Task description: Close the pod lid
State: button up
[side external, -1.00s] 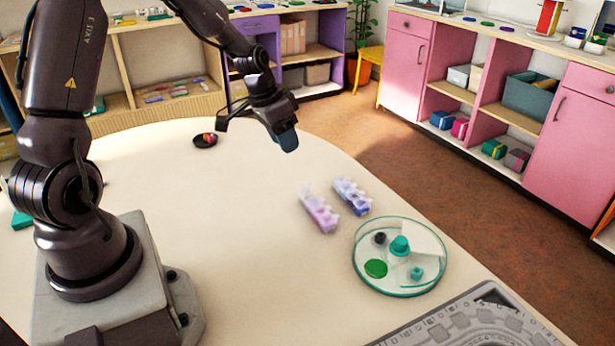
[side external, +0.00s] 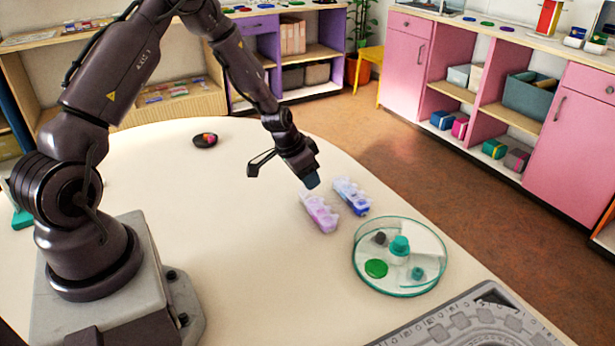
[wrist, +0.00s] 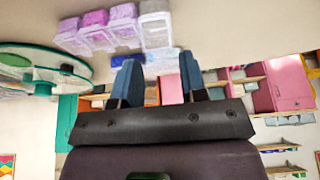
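A lilac-pink pod strip (side external: 320,213) lies on the round table, with a row of small lidded compartments. In the wrist view the strip (wrist: 98,33) shows at the top, with a paler clear piece (wrist: 156,27) at its end that looks like a raised lid. A blue pod strip (side external: 351,196) lies just beside it, and part of it shows in the wrist view (wrist: 160,63). My gripper (side external: 312,181) is just above the far end of the lilac strip. Its two blue fingers (wrist: 160,80) are apart with nothing clearly between them. Contact with the strip cannot be told.
A round clear tray with a teal rim (side external: 357,270) stands close to the strips, holding a teal-capped bottle (side external: 399,250) and a green disc (side external: 376,268). A grey board (side external: 450,325) lies at the front right. A small black dish (side external: 205,140) sits far back. The table's left middle is clear.

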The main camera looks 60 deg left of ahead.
jog(key=shift+w+f, duration=0.15)
jog(key=shift+f, duration=0.2)
jog(key=shift+c, duration=0.4)
jog(key=c, duration=0.5)
jog(key=shift+w, duration=0.1)
